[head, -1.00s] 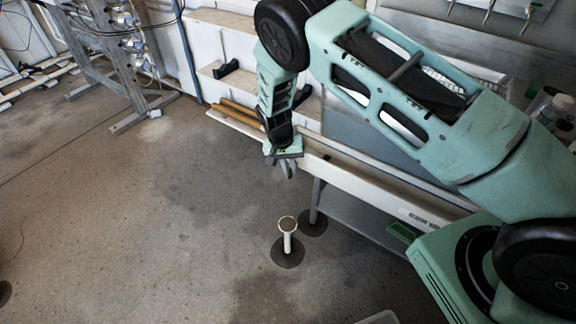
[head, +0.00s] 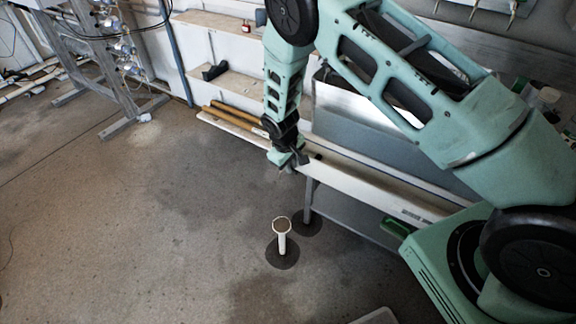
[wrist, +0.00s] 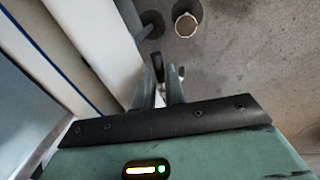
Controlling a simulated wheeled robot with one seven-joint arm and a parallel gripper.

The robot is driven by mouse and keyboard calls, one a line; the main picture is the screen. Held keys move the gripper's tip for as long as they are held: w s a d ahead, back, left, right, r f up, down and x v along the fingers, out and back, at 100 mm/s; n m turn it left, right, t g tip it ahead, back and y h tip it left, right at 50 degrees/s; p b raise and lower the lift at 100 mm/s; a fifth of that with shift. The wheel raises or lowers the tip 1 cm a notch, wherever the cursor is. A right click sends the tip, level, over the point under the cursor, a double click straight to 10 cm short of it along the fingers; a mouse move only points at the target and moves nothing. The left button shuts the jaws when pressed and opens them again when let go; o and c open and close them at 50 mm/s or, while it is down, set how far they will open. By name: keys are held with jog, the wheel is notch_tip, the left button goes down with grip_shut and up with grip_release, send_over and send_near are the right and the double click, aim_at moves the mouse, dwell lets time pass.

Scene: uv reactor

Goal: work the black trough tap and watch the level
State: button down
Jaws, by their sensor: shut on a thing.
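My gripper (head: 288,163) is at the floor-side edge of the long white trough (head: 370,185) in the head view. In the wrist view, the two fingers (wrist: 158,92) are close together on a small black piece, which looks like the black tap (wrist: 157,65). The fingers hide part of it, and how far it is turned cannot be told. A dark piece also shows beside the fingers in the head view. The water level in the trough cannot be made out.
A white standpipe with a round open top (head: 282,228) rises from a dark floor disc below the gripper. Wooden-looking rods (head: 235,114) lie at the trough's left end. White shelves (head: 222,85) stand behind.

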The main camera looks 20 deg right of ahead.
jog(key=shift+w+d+n, duration=0.1)
jog(key=shift+d+n, duration=0.1)
jog(key=shift+n, duration=0.5)
jog(key=c, duration=1.5)
grip_release()
